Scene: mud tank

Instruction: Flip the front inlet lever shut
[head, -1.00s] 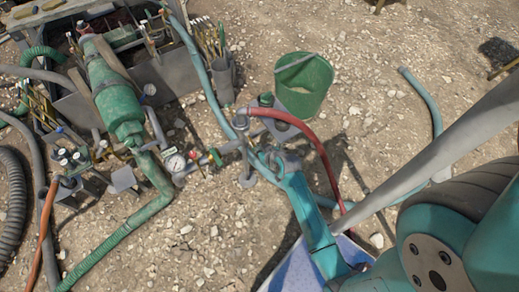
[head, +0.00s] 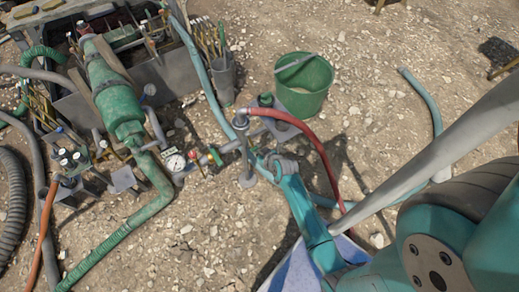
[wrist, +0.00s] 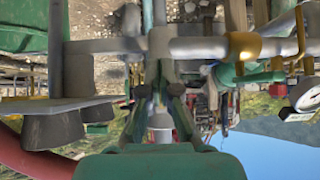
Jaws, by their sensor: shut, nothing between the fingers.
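A grey inlet pipe (head: 229,146) runs from a pressure gauge (head: 175,163) to an upright post. A green lever (head: 215,156) sits on this pipe, with a small red handle (head: 193,154) nearer the gauge. I cannot tell for certain which one is the front inlet lever. My gripper (head: 258,157) is right of the green lever, close to the post. In the wrist view my fingers (wrist: 160,75) are shut and empty, close to the grey pipe (wrist: 200,48). The green lever (wrist: 250,77) lies to their right, apart from them, by a brass collar (wrist: 240,46).
A red hose (head: 318,150) curves close behind my gripper. A green bucket (head: 304,88) stands beyond it. A green pump body (head: 115,100) and a tank (head: 178,68) are at the upper left. Bare gravel lies in front of the pipe.

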